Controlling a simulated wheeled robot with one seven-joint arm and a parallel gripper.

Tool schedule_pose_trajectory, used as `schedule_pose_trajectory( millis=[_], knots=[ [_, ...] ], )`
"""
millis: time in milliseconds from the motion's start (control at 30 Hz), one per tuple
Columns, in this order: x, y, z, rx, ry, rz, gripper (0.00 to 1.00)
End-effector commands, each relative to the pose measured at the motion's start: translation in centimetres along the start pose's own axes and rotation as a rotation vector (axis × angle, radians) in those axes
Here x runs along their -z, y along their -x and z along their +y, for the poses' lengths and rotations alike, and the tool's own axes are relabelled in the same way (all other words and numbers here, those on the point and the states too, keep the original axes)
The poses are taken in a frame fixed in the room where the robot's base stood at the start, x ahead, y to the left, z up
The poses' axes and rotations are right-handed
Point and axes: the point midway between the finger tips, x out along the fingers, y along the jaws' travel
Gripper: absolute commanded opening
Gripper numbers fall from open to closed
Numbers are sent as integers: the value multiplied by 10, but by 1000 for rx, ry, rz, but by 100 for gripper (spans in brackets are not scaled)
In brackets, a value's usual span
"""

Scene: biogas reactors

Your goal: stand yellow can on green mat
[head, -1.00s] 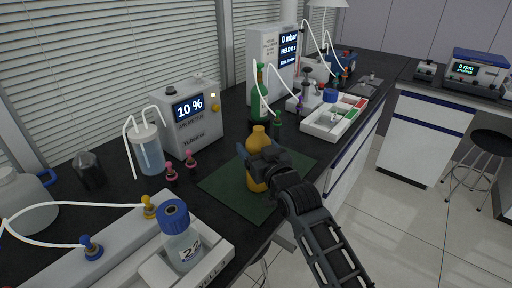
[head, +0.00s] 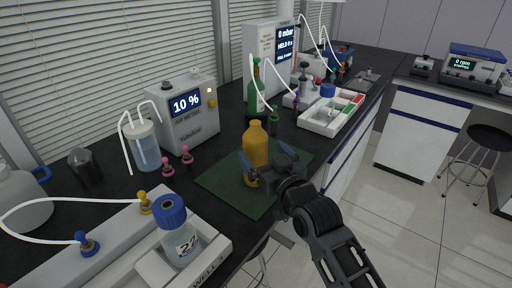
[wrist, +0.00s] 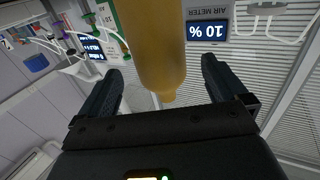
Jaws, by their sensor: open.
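The yellow can (head: 256,148), an orange-yellow bottle shape with a narrow neck, stands upright on the dark green mat (head: 225,192) on the black bench. The mat lies flat near the bench's front edge. My gripper (head: 264,166) is open at the can's near right side, and its wrist hides part of the mat. In the wrist view, which is upside down, the can (wrist: 162,45) shows between the two spread fingers, with a gap on each side. The can's base is out of that view.
A white air meter (head: 185,118) and pink-topped fittings (head: 187,155) stand left of the mat. A green bottle (head: 254,95) and a white sectioned tray (head: 322,112) are behind it. A blue-capped bottle (head: 178,235) sits in a holder at the front left.

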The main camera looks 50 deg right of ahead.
Motion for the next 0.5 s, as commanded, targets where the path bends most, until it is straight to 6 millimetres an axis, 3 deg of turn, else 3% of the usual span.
schedule_pose_trajectory(
  millis=[200, 500],
  knots=[
    [-2, 38, 0, 1, -1, -2, 99],
    [0, 56, 0, 0, -1, 0, 99]
  ],
)
